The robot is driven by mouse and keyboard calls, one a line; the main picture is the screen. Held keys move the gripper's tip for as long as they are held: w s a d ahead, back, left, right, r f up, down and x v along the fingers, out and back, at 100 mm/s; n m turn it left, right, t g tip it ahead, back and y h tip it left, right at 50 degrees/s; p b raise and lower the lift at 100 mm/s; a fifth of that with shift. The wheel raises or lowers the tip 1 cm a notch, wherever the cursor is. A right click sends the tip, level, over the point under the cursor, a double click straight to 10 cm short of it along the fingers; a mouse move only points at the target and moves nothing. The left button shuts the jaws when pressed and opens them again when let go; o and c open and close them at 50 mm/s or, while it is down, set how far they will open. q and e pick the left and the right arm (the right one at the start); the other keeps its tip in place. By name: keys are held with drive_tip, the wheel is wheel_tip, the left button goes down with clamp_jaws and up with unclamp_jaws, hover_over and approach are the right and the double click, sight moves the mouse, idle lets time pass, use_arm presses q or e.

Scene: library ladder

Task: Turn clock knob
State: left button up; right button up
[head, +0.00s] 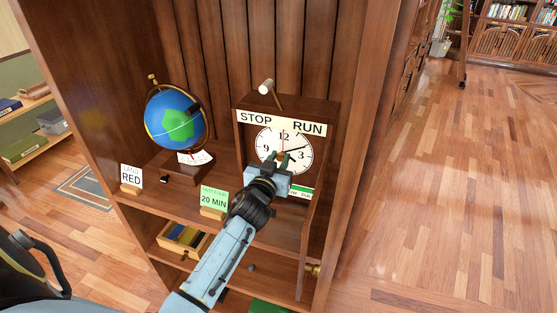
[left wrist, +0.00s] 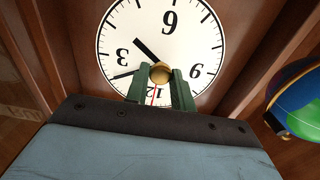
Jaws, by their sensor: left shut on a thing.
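The clock (head: 262,143) stands on the shelf in the head view, with a white dial under a STOP / RUN strip (head: 282,123). In the left wrist view the clock dial (left wrist: 195,30) appears upside down, with two black hands and a thin red hand. A round brass knob (left wrist: 160,73) sits at the dial's centre. My left gripper (head: 281,158) is at the dial in the head view. In the left wrist view its green fingers (left wrist: 160,85) are shut on the knob, one on each side. My right gripper is not in view.
A globe (head: 176,121) stands left of the clock. A RED card (head: 131,178) and a 20 MIN card (head: 214,200) stand at the shelf's front. A wooden-handled mallet-like lever (head: 268,90) tops the clock. Open floor (head: 440,200) lies to the right.

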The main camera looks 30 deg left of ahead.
use_arm(q)
drive_tip(key=m, duration=0.9)
drive_tip(key=shift+d+p, duration=0.1)
drive_tip(key=shift+p, duration=0.2)
idle(0.3)
drive_tip(key=o, duration=1)
drive_tip(key=shift+c, duration=0.2)
drive_tip(key=v, duration=1.3)
drive_tip(key=shift+s+b, duration=0.2)
drive_tip(key=shift+b, duration=0.2)
